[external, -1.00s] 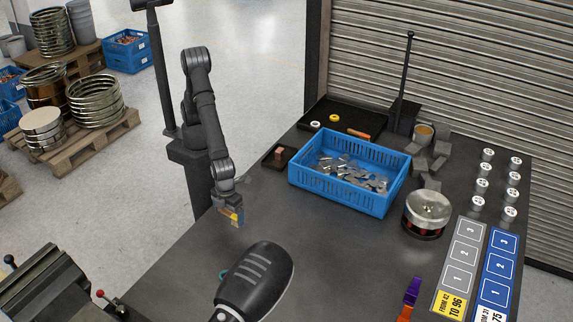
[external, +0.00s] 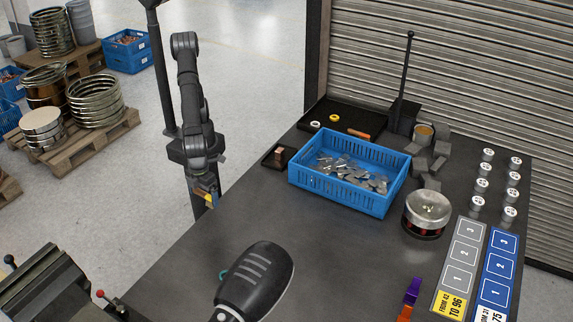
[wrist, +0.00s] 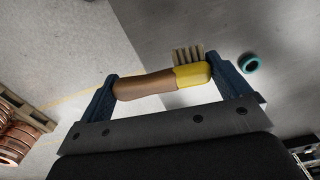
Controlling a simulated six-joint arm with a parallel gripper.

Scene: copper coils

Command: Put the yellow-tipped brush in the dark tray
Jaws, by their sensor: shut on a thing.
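The yellow-tipped brush (wrist: 145,85) has a brown handle, a yellow end and pale bristles. In the wrist view my gripper (wrist: 165,84) is shut on it, one finger at each end, with the bristles pointing away. In the external view my gripper (external: 205,195) is left of the table edge, above the floor side, and the brush shows there as a small yellow patch. The large dark tray (external: 318,112) lies at the table's back edge, right of and beyond my gripper. It holds a white ring, a yellow ring and an orange-brown cylindrical piece.
A blue crate (external: 370,203) of metal pieces stands in front of the dark tray. A small dark holder (external: 268,163) with a brown block sits left of the crate. A teal ring (wrist: 250,63) lies on the table, beside a black rounded object (external: 255,280).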

